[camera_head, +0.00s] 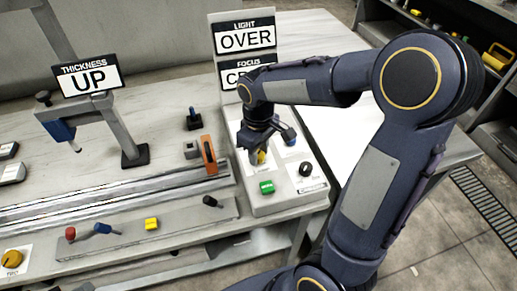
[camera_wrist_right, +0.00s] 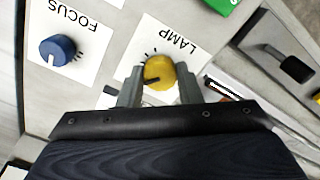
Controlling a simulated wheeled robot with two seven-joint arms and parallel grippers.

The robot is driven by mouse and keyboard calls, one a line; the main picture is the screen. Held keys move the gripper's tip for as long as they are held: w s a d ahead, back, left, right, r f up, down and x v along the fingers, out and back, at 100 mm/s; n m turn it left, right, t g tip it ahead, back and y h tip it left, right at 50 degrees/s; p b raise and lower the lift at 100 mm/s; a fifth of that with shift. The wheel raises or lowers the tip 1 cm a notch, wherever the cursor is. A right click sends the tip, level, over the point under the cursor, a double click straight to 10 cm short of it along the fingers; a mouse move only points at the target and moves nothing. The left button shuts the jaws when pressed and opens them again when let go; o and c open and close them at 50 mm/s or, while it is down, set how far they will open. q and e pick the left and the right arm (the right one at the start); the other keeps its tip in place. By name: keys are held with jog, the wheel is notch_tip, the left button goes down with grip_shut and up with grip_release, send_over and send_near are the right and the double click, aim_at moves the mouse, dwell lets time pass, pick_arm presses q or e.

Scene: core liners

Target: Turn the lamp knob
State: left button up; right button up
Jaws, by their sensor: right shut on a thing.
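The lamp knob (camera_wrist_right: 159,72) is a round yellow knob with a dark pointer line, on a white plate marked LAMP. In the right wrist view the two fingers of my right gripper (camera_wrist_right: 158,88) stand on either side of it, shut on the knob. In the head view the yellow knob (camera_head: 260,157) shows below my right gripper (camera_head: 256,150), partly covered by it. My left gripper is not in view.
A blue FOCUS knob (camera_wrist_right: 58,50) sits beside the lamp plate. A green button (camera_head: 267,187) and a black knob (camera_head: 306,169) are on the same panel. A sign reading LIGHT OVER (camera_head: 245,38) stands behind. An orange block (camera_head: 209,155) stands left of the panel.

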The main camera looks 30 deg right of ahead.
aim_at(259, 154)
jog(key=shift+n, duration=1.2)
jog(key=o, duration=1)
jog(key=shift+c, duration=0.2)
notch_tip(259, 154, up, 8)
jog(key=shift+f+p, duration=0.2)
jog(key=shift+p, duration=0.4)
jog(key=shift+r, duration=0.15)
